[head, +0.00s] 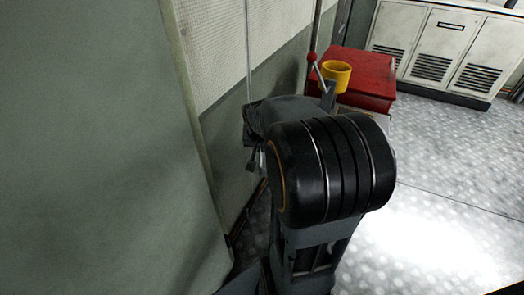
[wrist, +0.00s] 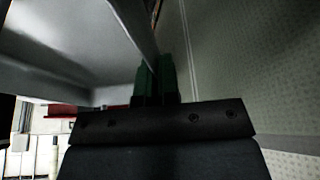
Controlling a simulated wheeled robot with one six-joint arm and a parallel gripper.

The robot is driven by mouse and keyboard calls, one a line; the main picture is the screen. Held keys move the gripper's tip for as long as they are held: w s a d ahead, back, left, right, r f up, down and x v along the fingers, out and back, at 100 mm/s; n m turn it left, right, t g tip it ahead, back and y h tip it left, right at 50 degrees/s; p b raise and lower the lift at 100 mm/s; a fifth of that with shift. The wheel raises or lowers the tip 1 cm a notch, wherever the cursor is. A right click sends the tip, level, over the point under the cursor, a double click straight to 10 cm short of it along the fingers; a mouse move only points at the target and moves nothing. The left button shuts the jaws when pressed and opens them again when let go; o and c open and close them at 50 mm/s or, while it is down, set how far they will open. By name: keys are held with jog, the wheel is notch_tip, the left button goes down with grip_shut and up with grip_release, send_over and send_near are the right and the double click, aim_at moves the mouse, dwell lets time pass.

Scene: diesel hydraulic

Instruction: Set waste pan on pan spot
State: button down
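A pale grey, flat-walled thing with a thin rim, which looks like the waste pan (wrist: 75,45), fills the upper left of the wrist view. My gripper (wrist: 155,72) has its two green fingers close together, and the pan's rim runs down to them, so they appear shut on it. The contact itself is dark and hard to see. In the head view my arm's large black joint hides most of the gripper and whatever it holds. I cannot make out the pan spot in either view.
A yellow cup (head: 337,74) stands on a red box (head: 362,80) beyond my arm. A grey wall panel (head: 95,140) rises close on the left. White vented cabinets (head: 435,48) line the back right. The metal floor (head: 450,215) at right is clear.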

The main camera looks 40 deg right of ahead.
jog(key=shift+f, duration=0.95)
jog(key=shift+f, duration=0.1)
jog(key=c, duration=1.8)
grip_release()
jog(key=shift+f+b, duration=0.15)
jog(key=shift+b, duration=0.15)
jog(key=o, duration=0.4)
jog(key=shift+o, duration=0.2)
